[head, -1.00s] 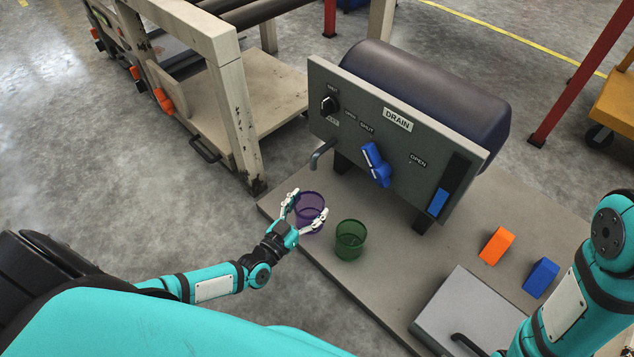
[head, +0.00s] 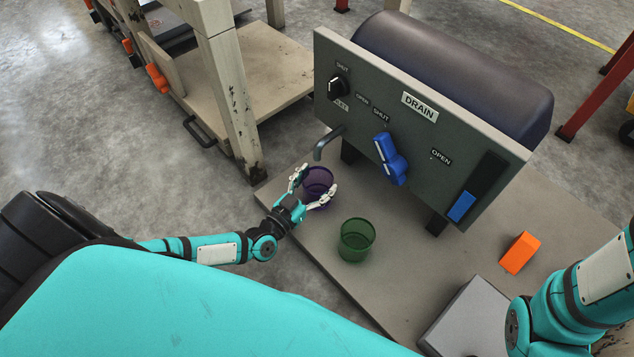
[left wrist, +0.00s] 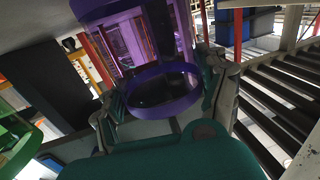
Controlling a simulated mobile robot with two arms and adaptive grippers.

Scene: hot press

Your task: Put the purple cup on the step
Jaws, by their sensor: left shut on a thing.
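The purple cup (head: 318,182) is a translucent cup near the back left edge of the low platform, just below the spout. My left gripper (head: 314,188) is shut around the cup's sides, one finger on each side. In the left wrist view the cup (left wrist: 165,90) fills the space between the fingers. I cannot tell whether its base touches the platform. The green cup (head: 357,240) stands on the platform to the right of my left gripper. My right arm shows at the right edge, but its gripper is out of view.
A grey panel (head: 400,140) labelled DRAIN stands behind the cups, with a black knob (head: 338,87), a blue lever (head: 391,158) and a spout (head: 328,142). An orange block (head: 520,253) and a grey box (head: 470,320) sit on the platform (head: 410,265) at right. A wooden frame (head: 232,105) stands at left.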

